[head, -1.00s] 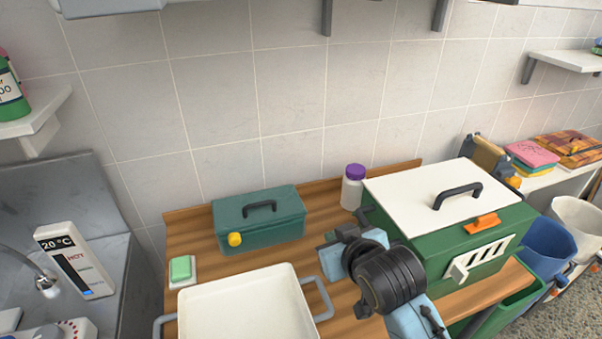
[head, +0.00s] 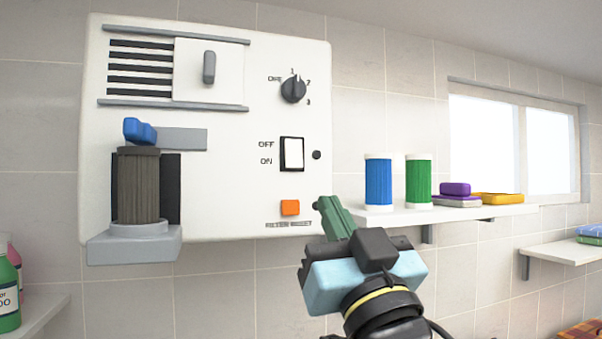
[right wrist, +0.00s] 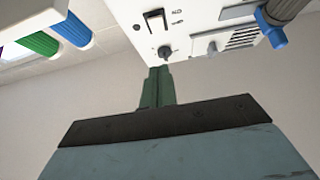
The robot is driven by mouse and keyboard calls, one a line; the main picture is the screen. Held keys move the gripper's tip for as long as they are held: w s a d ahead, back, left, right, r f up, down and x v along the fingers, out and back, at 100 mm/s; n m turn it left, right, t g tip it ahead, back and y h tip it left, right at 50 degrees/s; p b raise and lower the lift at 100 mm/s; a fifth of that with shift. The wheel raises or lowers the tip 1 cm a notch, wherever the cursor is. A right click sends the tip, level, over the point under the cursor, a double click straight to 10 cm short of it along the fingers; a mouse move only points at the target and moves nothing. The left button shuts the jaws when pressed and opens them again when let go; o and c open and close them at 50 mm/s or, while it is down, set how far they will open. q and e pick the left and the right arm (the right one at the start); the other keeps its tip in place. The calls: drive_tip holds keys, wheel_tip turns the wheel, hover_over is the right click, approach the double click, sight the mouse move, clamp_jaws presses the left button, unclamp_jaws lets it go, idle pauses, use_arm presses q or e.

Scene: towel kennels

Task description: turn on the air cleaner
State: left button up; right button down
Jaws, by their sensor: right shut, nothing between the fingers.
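The air cleaner (head: 225,185) is a white box on the tiled wall. Its front carries a black dial (head: 293,89) marked 1, 2, 3, a white rocker switch (head: 292,154) labelled OFF above ON, and an orange filter reset button (head: 290,207). A ribbed grey filter (head: 138,188) with a blue handle (head: 139,131) stands at its lower left. The rocker's tilt is unclear. My right gripper (head: 321,206) is shut and empty, its green fingers just right of the orange button in the head view. In the right wrist view the fingers (right wrist: 157,82) point toward the air cleaner (right wrist: 200,18).
A white shelf (head: 470,213) right of the air cleaner holds a blue canister (head: 378,182), a green canister (head: 418,181) and stacked soft items. A sliding panel (head: 205,70) covers part of the vent. Green bottles stand at the lower left.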

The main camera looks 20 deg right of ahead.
drive_tip(key=p, duration=0.4)
approach(295, 156)
wheel_tip(295, 156, up, 4)
drive_tip(key=shift+w+a+f, duration=0.1)
drive_tip(key=shift+w+f, duration=0.05)
drive_tip(key=shift+w, duration=1)
drive_tip(key=shift+w+a+f, duration=0.1)
drive_tip(key=shift+w+f, duration=0.05)
drive_tip(key=shift+w, duration=1)
drive_tip(key=shift+d, duration=0.1)
